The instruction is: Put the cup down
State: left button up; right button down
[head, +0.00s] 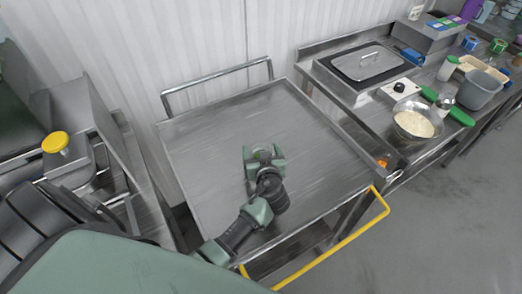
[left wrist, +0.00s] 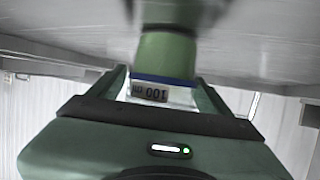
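My left gripper (head: 263,155) is low over the steel cart top (head: 215,130), near its middle. It is shut on a small green cup (left wrist: 166,55), which shows a blue line and a clear band marked "100 m…" in the left wrist view. In the head view the cup is mostly hidden between the fingers. The fingers of the left gripper (left wrist: 163,88) lie against both sides of the cup. The cart surface is close to the cup; I cannot tell whether they touch. My right gripper is not in view.
The cart top around the gripper is bare. A yellow handle (head: 345,243) runs along its front right. The right counter holds a bowl of rice (head: 414,124), a green-handled tool (head: 455,113), a grey container (head: 480,91) and a lidded pan (head: 363,64).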

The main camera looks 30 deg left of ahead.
pick_arm(q)
jog(key=shift+r, duration=0.2)
jog(key=shift+s+d, duration=0.2)
jog(key=b+v, duration=0.2)
jog(key=v, duration=0.8)
jog(key=shift+s+d, duration=0.2)
jog(key=shift+s, duration=0.05)
jog(key=shift+s+d+r+b, duration=0.15)
jog(key=shift+s+r+b, duration=0.15)
